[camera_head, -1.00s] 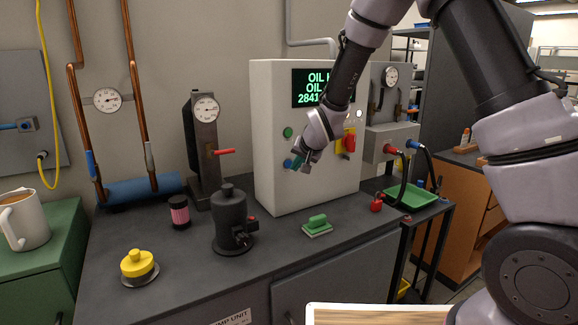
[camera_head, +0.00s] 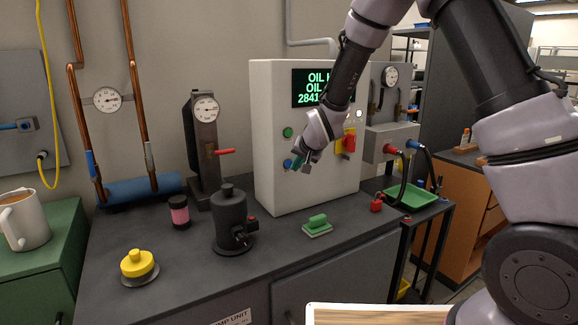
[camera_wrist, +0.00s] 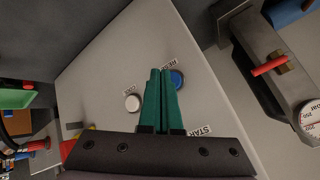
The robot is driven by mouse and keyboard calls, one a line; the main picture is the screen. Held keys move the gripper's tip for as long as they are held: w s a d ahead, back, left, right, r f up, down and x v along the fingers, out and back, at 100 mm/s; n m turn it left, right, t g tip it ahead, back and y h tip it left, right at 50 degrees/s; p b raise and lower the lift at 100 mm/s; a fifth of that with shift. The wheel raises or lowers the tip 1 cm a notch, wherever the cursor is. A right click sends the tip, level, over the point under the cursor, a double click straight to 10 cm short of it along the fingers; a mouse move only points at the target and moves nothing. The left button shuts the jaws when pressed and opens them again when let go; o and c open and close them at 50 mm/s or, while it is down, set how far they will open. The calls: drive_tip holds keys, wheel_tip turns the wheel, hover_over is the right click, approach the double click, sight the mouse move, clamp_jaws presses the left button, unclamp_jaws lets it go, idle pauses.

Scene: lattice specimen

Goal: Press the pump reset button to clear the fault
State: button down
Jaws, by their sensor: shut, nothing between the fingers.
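The white control cabinet (camera_head: 275,95) stands on the dark bench with a lit green-text screen (camera_head: 316,88) partly hidden by my arm. A blue button (camera_head: 288,163) sits on its front below a green button (camera_head: 288,132). In the wrist view the blue button (camera_wrist: 177,79) lies beside a partly covered label reading "RESE". My gripper (camera_head: 299,163) is shut and empty, just right of the blue button in the head view. In the wrist view its green fingertips (camera_wrist: 160,72) overlap the button's left edge. I cannot tell whether they touch it.
A white button (camera_wrist: 132,102) is left of my fingers in the wrist view. A red switch (camera_head: 349,142) on yellow is on the cabinet's right.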

drive_tip(key=shift+w+a, duration=0.1)
idle(0.7)
drive_tip(key=shift+w+a, duration=0.15)
drive_tip(key=shift+w, duration=0.1)
drive_tip(key=shift+w+a, duration=0.2)
drive_tip(key=shift+w, duration=0.1)
idle(0.7)
drive_tip(key=shift+s+d, duration=0.4)
drive_tip(key=shift+s, duration=0.25)
idle(0.3)
drive_tip(key=s+d, duration=0.1)
drive_tip(key=s, duration=0.1)
drive_tip(key=s+d, duration=0.2)
drive_tip(key=shift+s, duration=0.1)
idle(0.7)
